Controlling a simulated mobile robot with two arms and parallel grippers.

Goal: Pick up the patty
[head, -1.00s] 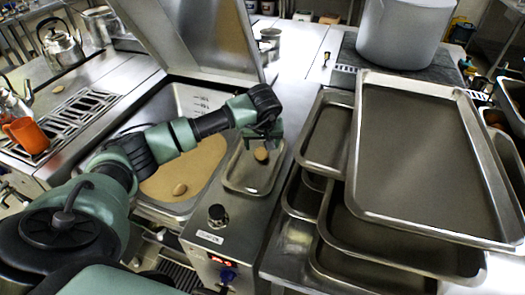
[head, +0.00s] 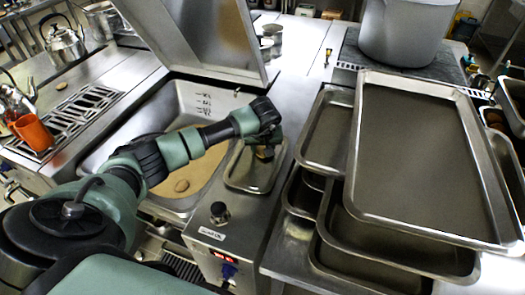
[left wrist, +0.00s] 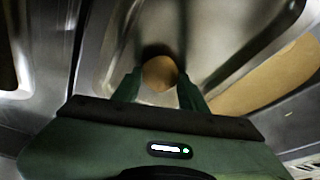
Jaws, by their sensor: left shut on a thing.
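A brown round patty (left wrist: 159,73) sits between the two green fingers of my left gripper (left wrist: 160,82) in the left wrist view. In the head view the same gripper (head: 264,151) is over the small metal tray (head: 250,176), with the patty mostly hidden by its fingers. The gripper is shut on the patty. I cannot tell whether the patty still touches the tray. Another patty (head: 181,186) lies in the fryer basin (head: 196,197) to the left of the tray, and a third (head: 61,86) lies on the far-left counter. My right gripper is not in view.
Stacked large metal trays (head: 425,160) fill the right side. A big pot (head: 402,30) stands behind them. A raised metal lid (head: 200,35) stands behind the fryer. An orange cup (head: 34,132) and a kettle (head: 62,45) are at the left. The counter behind the small tray is mostly clear.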

